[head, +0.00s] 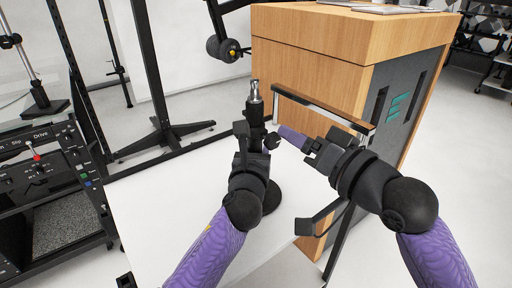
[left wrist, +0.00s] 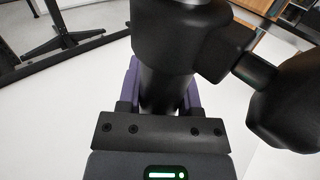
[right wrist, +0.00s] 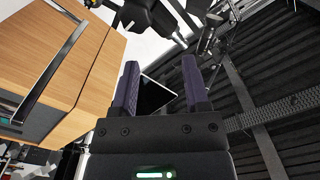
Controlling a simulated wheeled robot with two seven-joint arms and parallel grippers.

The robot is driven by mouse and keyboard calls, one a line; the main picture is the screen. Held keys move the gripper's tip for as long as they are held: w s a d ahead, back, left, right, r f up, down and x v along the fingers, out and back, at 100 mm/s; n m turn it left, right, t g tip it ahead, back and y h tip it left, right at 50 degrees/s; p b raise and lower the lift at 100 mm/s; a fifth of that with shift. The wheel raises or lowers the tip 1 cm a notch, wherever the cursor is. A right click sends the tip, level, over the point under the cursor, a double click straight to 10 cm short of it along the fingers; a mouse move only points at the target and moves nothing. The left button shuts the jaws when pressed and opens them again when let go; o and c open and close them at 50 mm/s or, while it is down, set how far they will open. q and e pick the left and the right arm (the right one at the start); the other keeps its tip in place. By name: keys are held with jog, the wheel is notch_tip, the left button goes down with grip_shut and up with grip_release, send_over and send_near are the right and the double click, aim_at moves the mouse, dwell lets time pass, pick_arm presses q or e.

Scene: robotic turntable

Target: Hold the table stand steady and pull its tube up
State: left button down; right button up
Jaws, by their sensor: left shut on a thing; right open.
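The black table stand (head: 256,114) stands upright on a white table, with a silver metal tip (head: 254,91) on top and a round black base (head: 271,197). My left gripper (left wrist: 160,92) is shut around the narrower black column below the thick collar (left wrist: 178,40). A black clamp knob (left wrist: 288,105) sticks out to the right in the left wrist view. My right gripper (head: 294,140) is open and empty, to the right of the stand's upper part, with its purple fingers pointing toward it. In the right wrist view its fingers (right wrist: 160,85) are spread. My left arm hides part of the lower column.
A wooden cabinet (head: 306,45) with a long handle (head: 320,108) stands close behind my right gripper. A black equipment rack (head: 45,190) is at the left. The white table top (head: 150,215) is clear left of the stand.

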aim_at(262, 113)
dwell(0.7)
jog(key=w+a+n+g+y, duration=0.1)
jog(key=w+a+n, duration=0.1)
jog(key=w+n, duration=0.1)
jog(key=w+a+n+g+y, duration=0.1)
jog(key=w+a+n, duration=0.1)
jog(key=w+n, duration=0.1)
jog(key=w+a+n+y, duration=0.1)
jog(key=w+a+n, duration=0.2)
jog(key=shift+r+n+g, duration=0.15)
jog(key=shift+n+g, duration=0.25)
jog(key=shift+d, duration=0.1)
grip_shut()
dwell(1.2)
